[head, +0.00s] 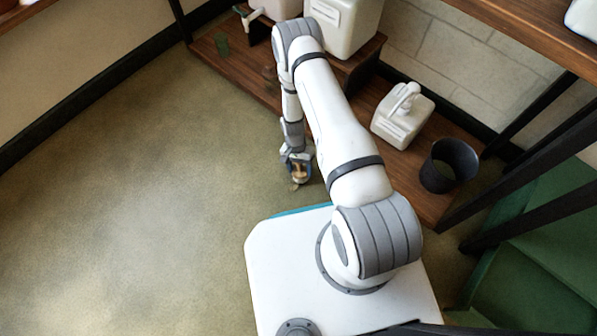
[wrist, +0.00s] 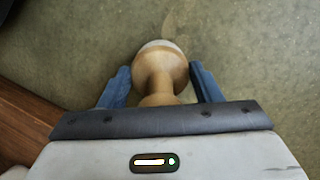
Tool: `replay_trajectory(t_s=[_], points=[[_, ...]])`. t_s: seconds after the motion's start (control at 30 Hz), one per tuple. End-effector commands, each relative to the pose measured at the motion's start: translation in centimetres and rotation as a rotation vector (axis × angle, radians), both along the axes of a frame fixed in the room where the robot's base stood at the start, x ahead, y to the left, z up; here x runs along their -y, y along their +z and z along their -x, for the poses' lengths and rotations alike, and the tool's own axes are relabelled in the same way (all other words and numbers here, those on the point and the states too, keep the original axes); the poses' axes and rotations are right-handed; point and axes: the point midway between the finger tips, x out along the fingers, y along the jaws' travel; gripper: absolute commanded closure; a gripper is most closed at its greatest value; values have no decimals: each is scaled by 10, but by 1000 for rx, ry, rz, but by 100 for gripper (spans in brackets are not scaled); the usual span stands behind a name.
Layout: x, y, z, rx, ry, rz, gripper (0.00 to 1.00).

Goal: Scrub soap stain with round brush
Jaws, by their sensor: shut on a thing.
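My gripper (head: 298,167) is low over the floor, just in front of my white base. It is shut on the round brush (wrist: 160,68), which has a turned pale wooden handle and shows between the blue fingers in the wrist view. In the head view the brush (head: 299,174) is small and partly covered by the gripper. A faint pale mark (wrist: 169,24) lies on the floor just beyond the brush in the wrist view; it may be the soap stain. I cannot tell whether the bristles touch the floor.
A low wooden shelf (head: 375,146) runs along the wall. Open floor (head: 130,200) spreads to the left.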

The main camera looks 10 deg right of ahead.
Motion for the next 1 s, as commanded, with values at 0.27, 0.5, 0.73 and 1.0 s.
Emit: replay_trajectory(t_s=[0.27,0.5,0.73,1.0], points=[[15,-3,-11,0,-1,0,68],[15,-2,-11,1,0,0,68],[15,14,-11,1,0,0,68],[15,42,-11,1,0,0,68]])
